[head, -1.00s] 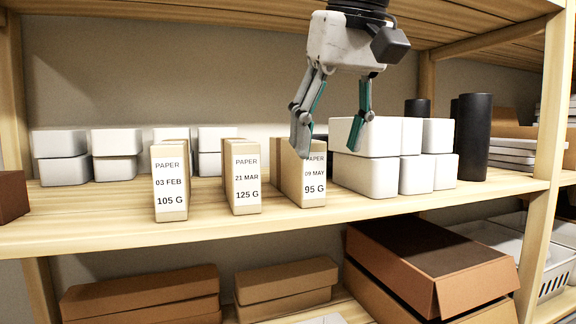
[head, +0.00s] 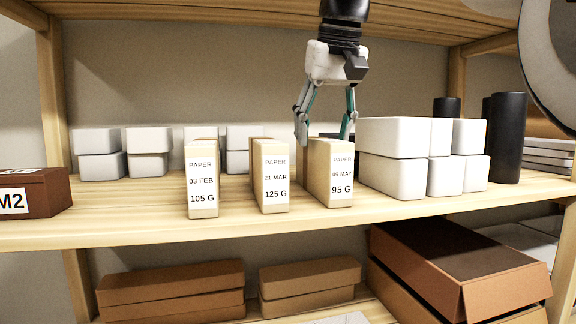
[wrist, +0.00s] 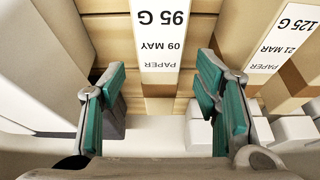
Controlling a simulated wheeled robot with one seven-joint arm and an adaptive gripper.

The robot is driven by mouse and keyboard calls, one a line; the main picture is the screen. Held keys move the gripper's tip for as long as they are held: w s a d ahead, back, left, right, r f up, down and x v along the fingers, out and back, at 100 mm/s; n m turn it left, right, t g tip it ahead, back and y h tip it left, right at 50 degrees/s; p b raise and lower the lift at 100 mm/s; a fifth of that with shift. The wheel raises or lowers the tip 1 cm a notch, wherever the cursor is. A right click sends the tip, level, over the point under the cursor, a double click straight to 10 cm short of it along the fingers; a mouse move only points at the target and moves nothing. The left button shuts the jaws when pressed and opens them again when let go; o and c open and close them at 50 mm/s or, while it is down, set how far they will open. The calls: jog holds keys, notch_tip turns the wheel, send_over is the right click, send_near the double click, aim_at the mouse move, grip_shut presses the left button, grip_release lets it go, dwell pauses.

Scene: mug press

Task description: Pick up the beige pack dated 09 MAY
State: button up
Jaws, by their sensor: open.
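The beige pack dated 09 MAY (head: 341,182), marked 95 G, stands upright on the middle shelf, the rightmost of three like packs. My gripper (head: 323,138) is open and empty, pointing down at the pack's top, with one finger near each side of it. In the wrist view, the pack's label (wrist: 167,42) appears upside down between the spread fingers of my gripper (wrist: 162,78). Whether a finger touches the pack cannot be told. The packs dated 21 MAR (head: 274,180) and 03 FEB (head: 202,182) stand to its left.
Stacked white boxes (head: 392,178) stand close on the pack's right, with black cylinders (head: 507,138) beyond. More white boxes (head: 148,152) line the back left. A brown M2 box (head: 45,195) sits at far left. The upper shelf (head: 250,15) lies overhead.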

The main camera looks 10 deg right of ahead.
jog(key=shift+x, duration=2.55)
grip_shut()
